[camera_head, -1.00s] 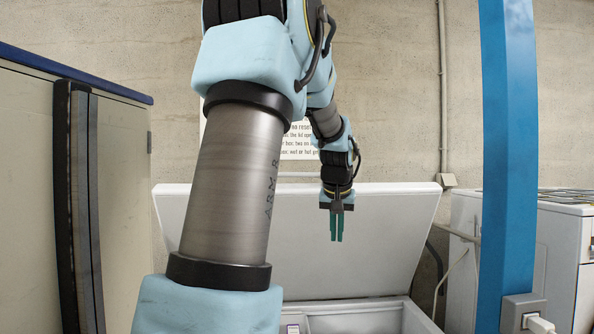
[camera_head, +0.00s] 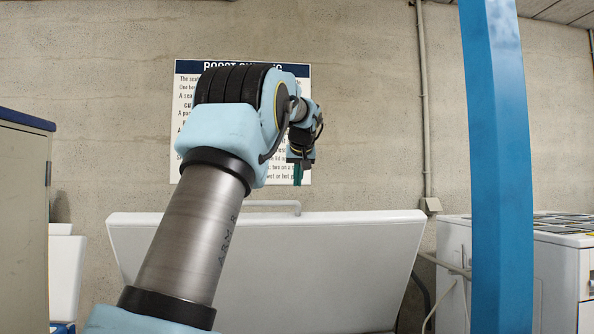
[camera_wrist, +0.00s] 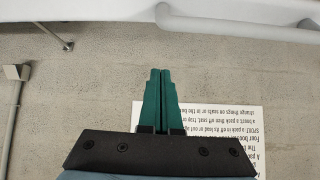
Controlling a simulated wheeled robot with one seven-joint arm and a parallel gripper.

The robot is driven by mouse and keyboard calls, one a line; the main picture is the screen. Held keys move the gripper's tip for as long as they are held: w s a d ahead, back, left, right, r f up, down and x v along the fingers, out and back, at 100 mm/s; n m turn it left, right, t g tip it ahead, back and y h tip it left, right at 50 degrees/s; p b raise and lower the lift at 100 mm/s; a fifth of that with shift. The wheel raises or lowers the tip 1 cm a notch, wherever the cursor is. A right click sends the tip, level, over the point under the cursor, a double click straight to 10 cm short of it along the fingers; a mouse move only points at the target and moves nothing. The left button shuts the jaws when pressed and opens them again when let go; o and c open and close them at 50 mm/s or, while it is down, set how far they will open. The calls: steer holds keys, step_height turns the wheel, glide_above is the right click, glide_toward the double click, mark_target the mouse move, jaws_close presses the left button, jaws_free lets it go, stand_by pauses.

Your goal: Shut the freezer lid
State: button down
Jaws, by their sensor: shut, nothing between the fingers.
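The white freezer lid (camera_head: 330,270) stands raised and leans back toward the wall in the head view. A pale bar handle (camera_head: 272,204) shows along its top edge. My gripper (camera_head: 298,182) points down and appears just above the lid's top edge, near the right end of the handle. Its green fingers (camera_wrist: 163,72) are shut together and empty in the wrist view. A white edge and a pale bar (camera_wrist: 240,28), which look like the lid and its handle, cross the top of that view, apart from the fingertips. The freezer's inside is out of view.
A blue post (camera_head: 497,190) stands at the right, in front of a white appliance (camera_head: 555,260). A tall beige cabinet (camera_head: 22,220) is at the left. A printed sign (camera_head: 190,110) hangs on the wall behind my arm.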

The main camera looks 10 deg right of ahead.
steer(key=p+x, duration=0.1)
steer(key=x, duration=0.2)
steer(key=shift+w+f, duration=0.15)
steer(key=shift+w, duration=0.15)
steer(key=shift+s+f, duration=0.8)
steer(key=shift+s, duration=0.15)
steer(key=shift+s+f+p, duration=0.3)
steer(key=shift+s+f, duration=0.2)
steer(key=shift+s, duration=0.1)
steer(key=shift+f, duration=0.1)
